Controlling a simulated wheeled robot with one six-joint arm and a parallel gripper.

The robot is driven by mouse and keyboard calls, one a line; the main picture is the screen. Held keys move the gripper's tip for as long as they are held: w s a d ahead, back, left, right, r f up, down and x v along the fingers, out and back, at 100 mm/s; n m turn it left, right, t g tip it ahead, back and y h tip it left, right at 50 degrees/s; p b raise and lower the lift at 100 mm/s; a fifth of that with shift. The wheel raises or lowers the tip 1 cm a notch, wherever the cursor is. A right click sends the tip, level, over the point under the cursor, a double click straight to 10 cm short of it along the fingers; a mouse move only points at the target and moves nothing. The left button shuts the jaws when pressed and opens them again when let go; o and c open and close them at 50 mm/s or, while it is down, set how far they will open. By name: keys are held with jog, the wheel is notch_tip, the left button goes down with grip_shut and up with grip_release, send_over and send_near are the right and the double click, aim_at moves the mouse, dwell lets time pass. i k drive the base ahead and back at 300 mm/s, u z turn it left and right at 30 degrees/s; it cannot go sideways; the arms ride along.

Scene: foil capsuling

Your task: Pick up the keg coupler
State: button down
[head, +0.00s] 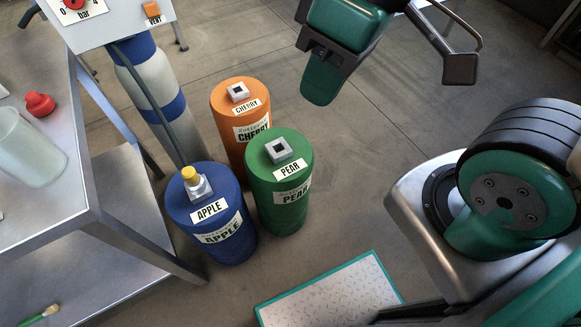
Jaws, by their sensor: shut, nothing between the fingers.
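A fitting with a grey base and a yellow knob, which looks like the keg coupler (193,181), stands on top of the blue APPLE keg (224,235). A dark hose runs down from the box above toward it; where the hose ends is not clear. My gripper (460,70) is at the top right, partly cut off by the frame edge. It is shut and empty, well apart from the coupler and up to its right.
The green PEAR keg (280,185) and orange CHERRY keg (228,110) stand close by with bare grey square fittings. A gas cylinder (150,75) is behind. A metal table (85,185) with a red object (40,105) is left.

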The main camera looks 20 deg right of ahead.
aim_at(195, 183)
jog(key=z, duration=1.8)
jog(key=k, duration=1.55)
jog(key=u, duration=1.95)
jog(key=i, duration=1)
